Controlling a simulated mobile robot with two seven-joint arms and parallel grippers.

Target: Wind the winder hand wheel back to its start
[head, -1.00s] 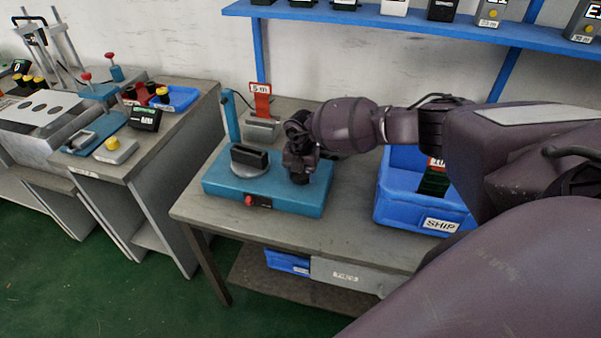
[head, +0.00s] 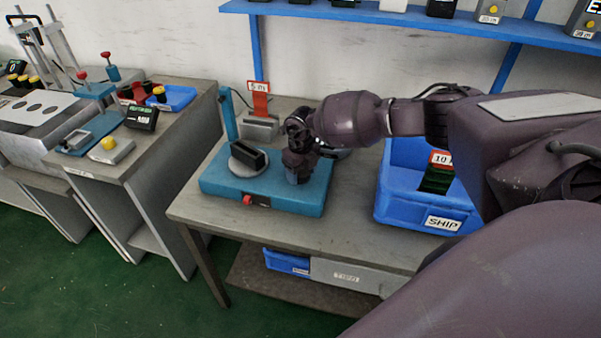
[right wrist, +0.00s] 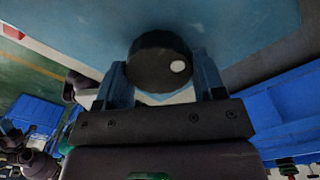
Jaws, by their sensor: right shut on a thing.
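The winder (head: 215,180) is a blue box on the middle table, with a pale round plate (head: 240,169) on top that carries a black block (head: 252,156). The black hand wheel (right wrist: 150,68), with a white spot near its rim, shows in the right wrist view. My right gripper (head: 295,178) is over the right part of the winder and hides the wheel in the head view. In the right wrist view the fingers of my right gripper (right wrist: 160,75) are shut on the wheel, one on each side. My left gripper is not in view.
A blue SHIP crate (head: 400,207) stands right of the winder. A grey stand with a red "5 m" tag (head: 260,101) is behind it, beside a blue post (head: 227,115). A blue shelf (head: 380,16) runs along the wall. The table's front strip is clear.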

